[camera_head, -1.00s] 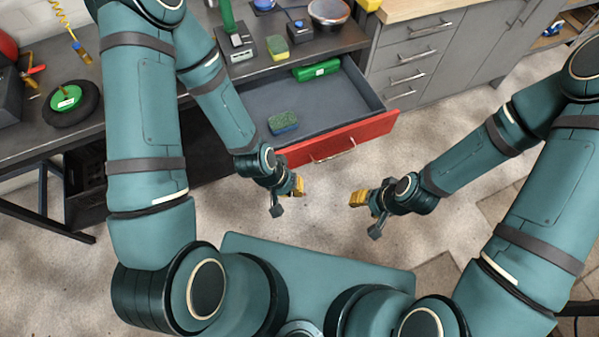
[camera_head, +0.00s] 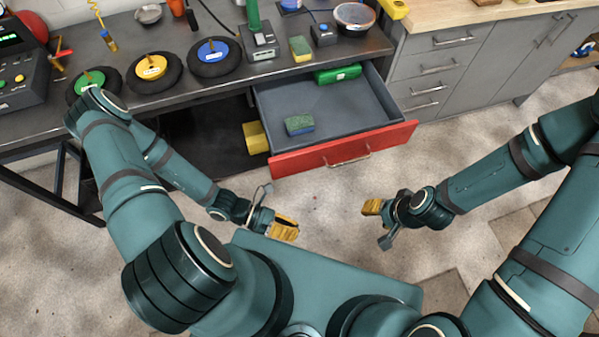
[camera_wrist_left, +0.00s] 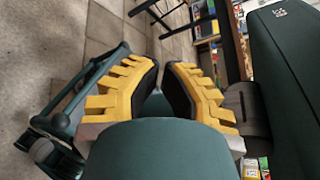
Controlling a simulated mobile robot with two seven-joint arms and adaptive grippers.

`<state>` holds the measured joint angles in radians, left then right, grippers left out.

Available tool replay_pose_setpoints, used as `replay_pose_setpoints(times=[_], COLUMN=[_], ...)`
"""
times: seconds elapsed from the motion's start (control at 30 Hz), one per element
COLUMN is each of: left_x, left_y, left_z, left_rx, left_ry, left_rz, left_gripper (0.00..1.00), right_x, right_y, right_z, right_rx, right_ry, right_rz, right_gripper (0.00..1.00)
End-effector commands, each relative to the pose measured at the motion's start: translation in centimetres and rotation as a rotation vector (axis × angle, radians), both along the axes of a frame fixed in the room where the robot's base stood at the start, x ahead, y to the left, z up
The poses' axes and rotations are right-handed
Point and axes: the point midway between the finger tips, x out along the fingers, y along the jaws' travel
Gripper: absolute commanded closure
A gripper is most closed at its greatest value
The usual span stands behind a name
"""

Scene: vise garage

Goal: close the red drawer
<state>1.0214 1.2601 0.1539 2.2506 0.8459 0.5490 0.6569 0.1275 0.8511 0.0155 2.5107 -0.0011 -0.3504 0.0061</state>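The red drawer (camera_head: 345,149) stands pulled out from under the dark workbench, with a red front, a metal handle (camera_head: 347,161) and a grey inside. A green-and-blue sponge (camera_head: 299,125) and a green case (camera_head: 338,74) lie in it. My left gripper (camera_head: 287,229) is in front of the drawer's left end, apart from it and nearer my body. In the left wrist view its yellow fingers (camera_wrist_left: 163,68) show a narrow gap with nothing held. My right gripper (camera_head: 371,207) is in front of the drawer's right half, apart from it; its finger opening cannot be made out.
A yellow object (camera_head: 254,137) sits beside the drawer's left side under the bench. The workbench (camera_head: 225,83) carries several wheels, a sponge and small devices. A grey cabinet (camera_head: 440,70) stands to the right. Floor in front of the drawer is clear.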

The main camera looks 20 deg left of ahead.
Motion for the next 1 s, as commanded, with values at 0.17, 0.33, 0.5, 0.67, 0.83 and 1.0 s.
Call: replay_pose_setpoints(times=[0.17,0.33,0.5,0.67,0.83,1.0], left_x=[2.9,5.2,6.1,6.7,8.6,11.2], left_y=[2.0,5.3,7.4,7.3,5.6,3.4], left_z=[-0.1,-0.6,-1.0,-1.1,-1.1,-1.1], left_rx=[-0.248,-0.458,-0.570,-0.589,-0.588,-0.588], left_ry=[0.266,0.422,0.482,0.491,0.490,0.490], left_rz=[0.420,0.726,0.870,0.893,0.889,0.888], left_gripper=[1.00,1.00,1.00,1.00,1.00,1.00], right_x=[0.0,0.0,0.0,0.0,0.0,-0.1], right_y=[0.0,0.0,0.0,0.0,0.0,0.0], right_z=[0.0,0.0,0.0,-0.1,-0.1,-0.3], right_rx=[0.000,0.000,0.000,0.000,0.000,0.000], right_ry=[0.000,0.000,0.000,0.000,0.001,0.002], right_rz=[0.000,0.000,0.000,0.000,0.001,0.002], right_gripper=[0.53,0.53,0.53,0.53,0.53,0.53])
